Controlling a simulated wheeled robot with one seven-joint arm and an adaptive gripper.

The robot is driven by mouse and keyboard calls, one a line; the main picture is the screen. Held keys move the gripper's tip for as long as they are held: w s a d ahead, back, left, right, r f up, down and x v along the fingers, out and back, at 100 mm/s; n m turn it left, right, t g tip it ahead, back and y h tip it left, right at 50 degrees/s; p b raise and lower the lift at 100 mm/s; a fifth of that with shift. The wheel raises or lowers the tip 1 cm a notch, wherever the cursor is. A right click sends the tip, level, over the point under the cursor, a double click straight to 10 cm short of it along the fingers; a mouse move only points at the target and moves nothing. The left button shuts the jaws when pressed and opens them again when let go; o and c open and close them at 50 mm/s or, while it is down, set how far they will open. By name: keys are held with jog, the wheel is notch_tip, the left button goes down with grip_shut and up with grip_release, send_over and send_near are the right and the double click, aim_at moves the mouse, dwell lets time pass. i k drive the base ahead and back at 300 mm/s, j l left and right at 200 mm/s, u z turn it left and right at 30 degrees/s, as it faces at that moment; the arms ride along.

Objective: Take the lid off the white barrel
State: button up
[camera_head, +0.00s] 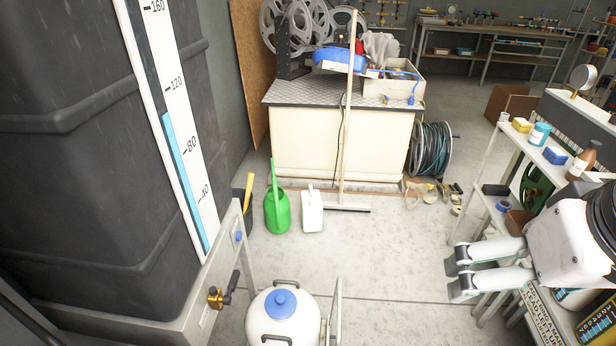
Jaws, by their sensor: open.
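The white barrel (263,331) stands on the floor at the bottom middle, cut off by the lower edge. A blue cap (281,302) with a raised knob sits on its top, apparently the lid. Dark handles show on the barrel's top, in front of and behind the cap. My gripper (460,272) is at the right, well apart from the barrel. Its two white fingers with dark tips point left, open, with nothing between them.
A large dark tank (90,150) with a level gauge fills the left. A brass valve (216,297) sits at its base. A green watering can (277,210) and white jug (312,210) stand behind the barrel. A cluttered shelf (493,150) is at the right. The middle floor is clear.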

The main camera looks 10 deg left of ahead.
aim_at(280, 304)
jog(key=i+l+u, duration=0.1)
jog(key=l+u, duration=0.55)
jog(key=l, duration=0.3)
